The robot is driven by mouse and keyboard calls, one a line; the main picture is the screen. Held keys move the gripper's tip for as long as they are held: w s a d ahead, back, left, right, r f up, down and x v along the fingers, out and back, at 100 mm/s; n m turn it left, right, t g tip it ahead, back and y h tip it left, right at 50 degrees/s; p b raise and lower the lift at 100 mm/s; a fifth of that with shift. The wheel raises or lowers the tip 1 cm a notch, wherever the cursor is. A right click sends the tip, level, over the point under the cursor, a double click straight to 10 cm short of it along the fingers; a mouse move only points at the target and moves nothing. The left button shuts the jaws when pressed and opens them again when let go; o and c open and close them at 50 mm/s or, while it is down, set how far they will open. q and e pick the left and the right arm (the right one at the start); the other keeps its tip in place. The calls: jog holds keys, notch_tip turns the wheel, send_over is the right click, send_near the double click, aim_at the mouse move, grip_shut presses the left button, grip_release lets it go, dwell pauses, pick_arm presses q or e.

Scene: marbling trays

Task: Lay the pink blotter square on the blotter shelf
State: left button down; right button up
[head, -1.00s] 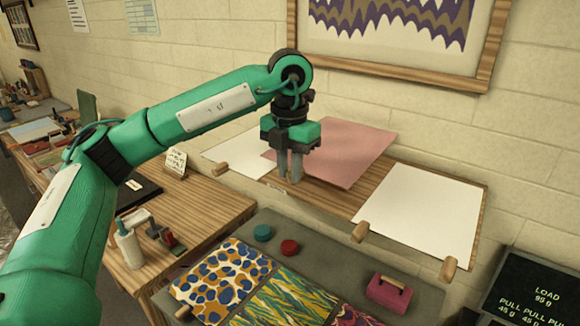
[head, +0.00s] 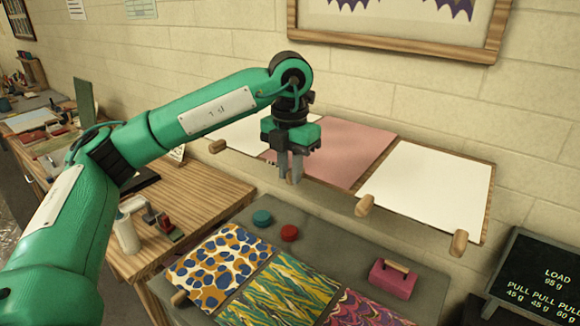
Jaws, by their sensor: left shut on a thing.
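The pink blotter square (head: 350,150) lies flat on or just above the middle of the wooden blotter shelf (head: 487,205), in line with the white sheets beside it. I cannot tell if all of it touches the shelf. My left gripper (head: 291,178) points down at the square's front edge, shut on it. The fingers and wrist hide the front left part of the square. My right gripper is not in view.
White sheets lie on the shelf to the left (head: 240,133) and right (head: 428,190). Wooden pegs (head: 364,205) stick out along its front. Below are patterned papers (head: 220,265), a red lid (head: 289,232), a teal lid (head: 262,217) and a pink box (head: 391,281). A dark sign (head: 545,280) stands at right.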

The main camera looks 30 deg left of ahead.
pick_arm(q)
jog(key=shift+f, duration=0.2)
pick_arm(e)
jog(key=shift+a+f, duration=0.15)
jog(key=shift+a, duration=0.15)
pick_arm(q)
jog(key=c, duration=1.2)
grip_release()
jog(key=shift+c, duration=0.2)
jog(key=shift+o, duration=0.5)
jog(key=o, duration=0.4)
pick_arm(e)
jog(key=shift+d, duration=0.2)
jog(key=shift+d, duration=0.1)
pick_arm(q)
jog(key=shift+r, duration=0.1)
